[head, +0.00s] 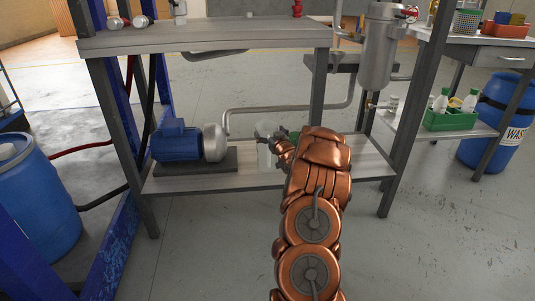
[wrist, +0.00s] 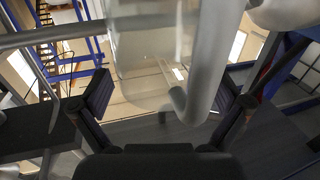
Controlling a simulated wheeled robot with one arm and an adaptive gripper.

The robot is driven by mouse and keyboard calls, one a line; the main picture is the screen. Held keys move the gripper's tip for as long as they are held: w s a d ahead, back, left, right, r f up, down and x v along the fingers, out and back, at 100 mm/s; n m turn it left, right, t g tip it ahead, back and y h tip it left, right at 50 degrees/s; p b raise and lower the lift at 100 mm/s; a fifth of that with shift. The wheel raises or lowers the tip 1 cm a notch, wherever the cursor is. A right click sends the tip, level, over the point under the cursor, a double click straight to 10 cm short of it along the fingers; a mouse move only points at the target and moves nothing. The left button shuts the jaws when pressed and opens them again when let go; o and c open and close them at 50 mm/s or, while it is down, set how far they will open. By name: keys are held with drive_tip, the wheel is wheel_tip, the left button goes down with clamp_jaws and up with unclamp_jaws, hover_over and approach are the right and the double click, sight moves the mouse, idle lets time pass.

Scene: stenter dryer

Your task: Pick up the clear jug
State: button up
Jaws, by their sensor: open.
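The clear jug (head: 264,155) stands on the lower shelf (head: 363,166) of the workbench, to the right of the blue pump. My gripper (head: 274,134) is at the jug's upper part, and it partly covers the jug in the head view. In the wrist view the see-through jug (wrist: 145,55) shows ahead of my gripper (wrist: 163,95), whose two dark finger pads are wide apart. A grey bent bar (wrist: 207,62) crosses the jug's right side there; I cannot tell whether it is the handle or a pipe. Contact between pads and jug cannot be made out.
The blue pump (head: 178,143) with its silver end stands left of the jug. A grey pipe (head: 290,108) runs behind, under the bench top (head: 215,36). A bench leg (head: 319,95) stands close by my arm. A green crate (head: 447,120) with bottles is farther right.

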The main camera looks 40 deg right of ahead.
drive_tip(key=shift+w+d, duration=0.1)
drive_tip(key=shift+w, duration=0.3)
drive_tip(key=c, duration=1.2)
